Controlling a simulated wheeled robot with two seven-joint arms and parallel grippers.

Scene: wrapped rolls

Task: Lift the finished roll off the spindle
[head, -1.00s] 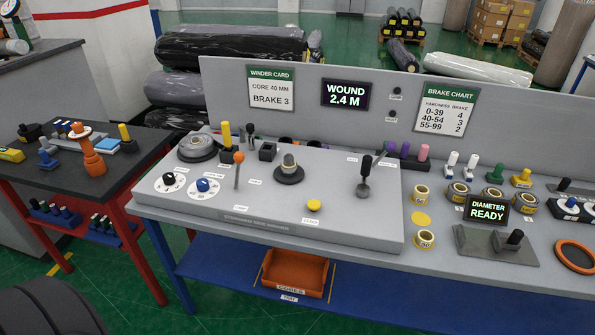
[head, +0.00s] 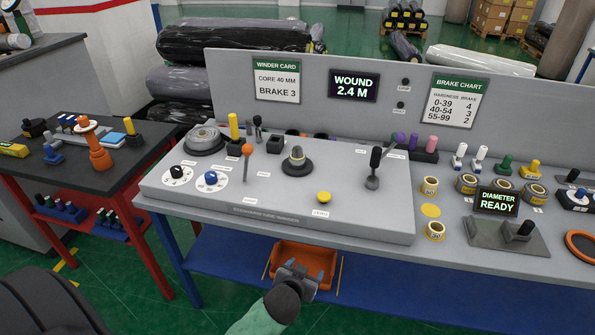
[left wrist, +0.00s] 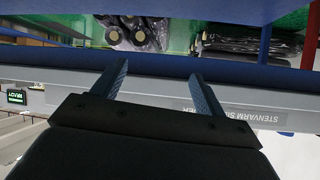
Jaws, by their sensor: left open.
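The spindle with a roll on it (head: 296,161) stands upright on a dark round base in the middle of the grey winder panel (head: 225,203). The roll is small, with a pale band and a dark core top. My left gripper (head: 300,270) is low in front of the bench in the head view, below the panel edge and over the orange bin. It is apart from the roll. In the left wrist view its two fingers (left wrist: 158,72) are spread with nothing between them, against the bench's front edge. The roll is not in that view. My right gripper is not in view.
An orange-knobbed lever (head: 247,150) and a black-knobbed lever (head: 375,158) stand either side of the spindle. A yellow button (head: 324,196) is in front. A display (head: 353,86) reads WOUND 2.4 M. An orange bin (head: 322,258) is below the bench. Tape rolls are at right.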

